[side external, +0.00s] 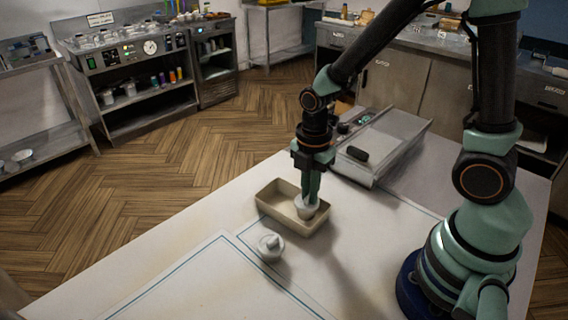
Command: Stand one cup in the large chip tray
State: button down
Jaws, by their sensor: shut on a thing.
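The large chip tray (275,215) is a beige, shallow rectangular tray on the white table. A small white cup (306,209) is at the right end of the tray, inside its walls as seen from here. My gripper (312,192) points straight down over that end, and its fingers are shut on the cup. The cup looks upright. Whether its base touches the tray floor cannot be told, as the near wall and the fingers hide part of it.
A round whitish object with a knob (270,245) stands on the table just in front of the tray. A grey metal unit with a sloping clear top (385,145) stands behind and right of the tray. The table's front left (190,285) is clear.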

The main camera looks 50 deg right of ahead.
jog(key=shift+f, duration=0.8)
jog(key=shift+f, duration=0.1)
jog(key=c, duration=0.9)
grip_release()
jog(key=shift+c, duration=0.2)
notch_tip(320, 180, up, 20)
jog(key=s+d+m+t, duration=0.2)
jog(key=m+t, duration=0.3)
jog(key=m, duration=1.4)
jog(key=shift+s+d+t, duration=0.25)
jog(key=shift+s+t, duration=0.05)
jog(key=shift+s, duration=0.05)
